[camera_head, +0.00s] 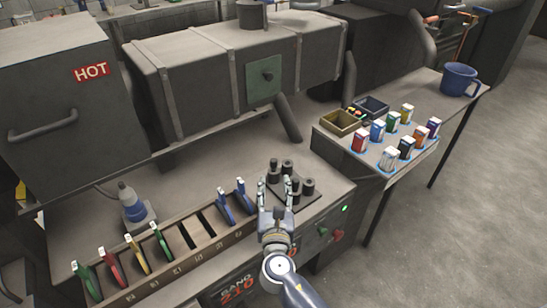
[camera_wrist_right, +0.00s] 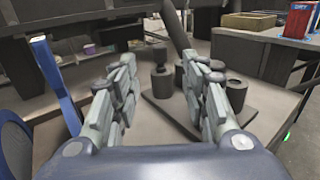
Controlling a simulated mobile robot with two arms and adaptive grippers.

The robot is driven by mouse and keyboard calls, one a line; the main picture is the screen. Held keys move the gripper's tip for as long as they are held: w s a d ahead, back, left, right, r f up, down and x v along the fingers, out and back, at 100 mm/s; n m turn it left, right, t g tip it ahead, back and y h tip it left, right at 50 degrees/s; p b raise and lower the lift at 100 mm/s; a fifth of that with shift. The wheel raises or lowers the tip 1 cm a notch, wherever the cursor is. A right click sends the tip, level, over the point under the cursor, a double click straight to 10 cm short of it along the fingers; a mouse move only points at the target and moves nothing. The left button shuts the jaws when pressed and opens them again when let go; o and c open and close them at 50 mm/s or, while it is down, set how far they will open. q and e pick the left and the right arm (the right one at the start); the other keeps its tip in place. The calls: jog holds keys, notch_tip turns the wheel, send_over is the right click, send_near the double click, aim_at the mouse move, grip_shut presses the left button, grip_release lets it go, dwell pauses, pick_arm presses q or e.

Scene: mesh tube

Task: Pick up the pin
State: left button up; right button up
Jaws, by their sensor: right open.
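Several dark cylindrical posts stand upright on a dark square plate (camera_head: 312,201) on the bench. The pin is not clearly told apart from them; a thin dark post (camera_head: 273,164) at the back left may be it. In the right wrist view a dark post with a round top (camera_wrist_right: 158,55) shows between the fingers, beyond their tips. My right gripper (camera_head: 273,184) is open and empty at the plate's left side, pointing toward the posts. A hollow-topped post (camera_wrist_right: 235,92) is partly hidden by the right finger. My left gripper is not in view.
A slotted wooden rack (camera_head: 190,262) with coloured-handled pieces lies left of my right gripper. A dark grey machine (camera_head: 210,75) stands behind. Coloured boxes (camera_head: 391,158) and a blue mug (camera_head: 460,80) are on the right-hand table.

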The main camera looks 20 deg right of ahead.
aim_at(274, 164)
jog(key=shift+w+r, duration=0.15)
jog(key=shift+w, duration=0.25)
jog(key=x, duration=0.3)
jog(key=shift+w+d, duration=0.15)
jog(key=shift+w, duration=0.05)
jog(key=shift+w+d, duration=0.1)
jog(key=shift+w, duration=0.2)
jog(key=x, duration=0.4)
jog(key=shift+w+d+p, duration=0.1)
jog(key=shift+w+p, duration=0.2)
jog(key=shift+w, duration=0.05)
jog(key=shift+w+d, duration=0.15)
jog(key=shift+w, duration=0.35)
jog(key=shift+s, duration=0.1)
jog(key=shift+c, duration=1.3)
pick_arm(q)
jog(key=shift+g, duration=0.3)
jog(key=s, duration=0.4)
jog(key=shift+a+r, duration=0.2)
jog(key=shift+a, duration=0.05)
pick_arm(e)
grip_shut()
